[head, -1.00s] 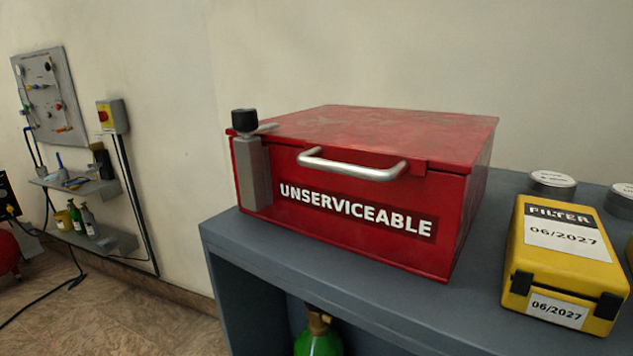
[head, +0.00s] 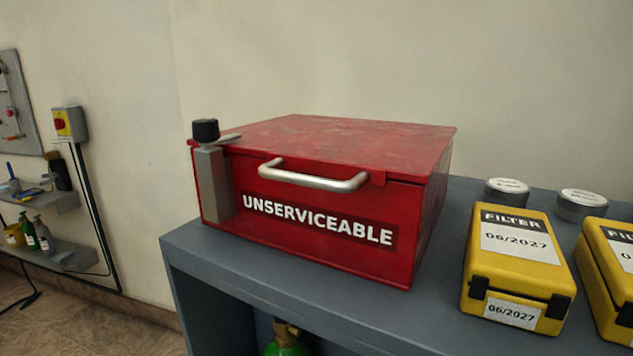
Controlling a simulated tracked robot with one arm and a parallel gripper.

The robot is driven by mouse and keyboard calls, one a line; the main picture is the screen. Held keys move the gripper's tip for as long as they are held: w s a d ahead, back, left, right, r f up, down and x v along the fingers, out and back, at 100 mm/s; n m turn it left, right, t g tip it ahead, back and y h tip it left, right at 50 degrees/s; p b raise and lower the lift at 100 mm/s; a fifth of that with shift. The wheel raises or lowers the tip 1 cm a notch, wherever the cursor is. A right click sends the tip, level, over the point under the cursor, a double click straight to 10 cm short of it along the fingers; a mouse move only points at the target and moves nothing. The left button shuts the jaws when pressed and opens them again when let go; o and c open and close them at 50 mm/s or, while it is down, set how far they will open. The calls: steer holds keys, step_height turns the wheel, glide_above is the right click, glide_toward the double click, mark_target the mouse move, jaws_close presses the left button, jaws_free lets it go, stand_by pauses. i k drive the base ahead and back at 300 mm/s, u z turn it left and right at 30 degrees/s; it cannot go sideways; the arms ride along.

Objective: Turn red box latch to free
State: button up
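The red box (head: 320,190) sits shut on a grey bench, with an "UNSERVICEABLE" label and a silver handle (head: 313,181) on its front. Its latch (head: 206,132) is at the front left corner: a black knob on top of a grey upright post (head: 214,184). A short metal tongue (head: 229,138) reaches from under the knob to the right, over the edge of the lid. My gripper is not in view, so I cannot see whether it is open or shut.
Yellow filter boxes (head: 516,262) and round tins (head: 507,190) stand on the grey bench (head: 190,247) to the right. A green cylinder (head: 288,343) is below the bench. Shelves (head: 45,207) and a yellow switch box (head: 69,124) are on the wall at left.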

mark_target(206, 132)
steer(key=z, duration=0.05)
steer(key=k, duration=0.6)
steer(key=u, duration=0.4)
steer(key=i, duration=0.55)
steer(key=u, duration=0.6)
steer(key=i, duration=1.25)
steer(key=z, duration=0.7)
